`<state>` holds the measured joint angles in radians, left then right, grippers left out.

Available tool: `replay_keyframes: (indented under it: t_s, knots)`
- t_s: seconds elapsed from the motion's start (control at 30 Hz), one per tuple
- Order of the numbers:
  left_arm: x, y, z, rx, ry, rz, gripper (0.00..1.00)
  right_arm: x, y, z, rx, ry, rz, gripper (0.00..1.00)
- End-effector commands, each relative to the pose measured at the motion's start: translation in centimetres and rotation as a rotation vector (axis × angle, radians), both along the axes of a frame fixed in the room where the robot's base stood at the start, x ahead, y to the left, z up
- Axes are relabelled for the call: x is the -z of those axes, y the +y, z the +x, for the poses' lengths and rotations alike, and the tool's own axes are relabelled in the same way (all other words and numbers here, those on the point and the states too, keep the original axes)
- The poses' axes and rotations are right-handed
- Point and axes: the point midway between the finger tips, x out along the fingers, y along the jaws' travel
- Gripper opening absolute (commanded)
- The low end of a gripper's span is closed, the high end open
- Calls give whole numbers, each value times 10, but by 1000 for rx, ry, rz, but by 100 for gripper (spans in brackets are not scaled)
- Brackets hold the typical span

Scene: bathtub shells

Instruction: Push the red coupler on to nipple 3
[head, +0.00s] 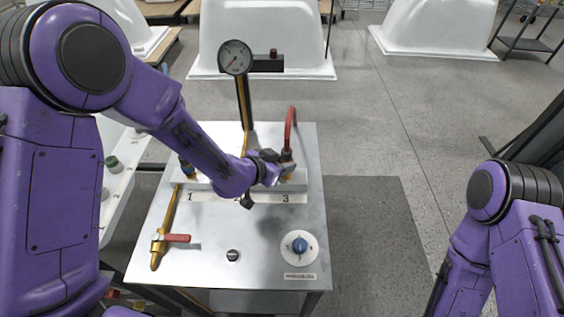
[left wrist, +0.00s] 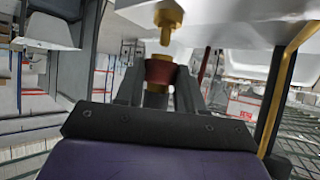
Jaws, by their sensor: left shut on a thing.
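My left gripper (head: 277,168) is at the number 3 position on the bench panel, shut on the red coupler. In the left wrist view the red coupler (left wrist: 158,72) sits between the two fingers (left wrist: 160,88). A brass nipple (left wrist: 167,18) is in line with it, its tip close to the coupler's mouth with what looks like a small gap. In the head view a red hose (head: 291,122) rises from the held coupler. My gripper hides most of the nipple there. My right gripper is outside the view; only its arm shows at lower right.
The metal bench (head: 200,255) carries a number strip (head: 255,198), a pressure gauge (head: 235,57) on a post, a brass valve with a red lever (head: 176,238) and a blue-and-white knob (head: 300,245). White tub shells (head: 265,35) stand behind.

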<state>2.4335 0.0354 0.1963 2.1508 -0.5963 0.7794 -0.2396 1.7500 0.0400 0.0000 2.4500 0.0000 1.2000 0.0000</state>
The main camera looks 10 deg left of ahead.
Motion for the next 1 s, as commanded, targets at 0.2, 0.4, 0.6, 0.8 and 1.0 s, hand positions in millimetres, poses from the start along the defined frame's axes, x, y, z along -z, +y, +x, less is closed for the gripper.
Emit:
replay_keyframes:
  t_s: [0.2,0.4,0.6,0.8,1.0]
  knots:
    - [6,0,0,0,-1,0,0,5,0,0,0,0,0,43]
    - [12,0,0,0,-1,0,0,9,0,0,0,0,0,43]
    - [17,0,0,0,-1,0,0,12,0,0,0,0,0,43]
    - [22,0,0,0,-1,0,0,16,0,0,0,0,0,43]
    - [27,0,0,0,0,0,0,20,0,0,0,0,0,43]
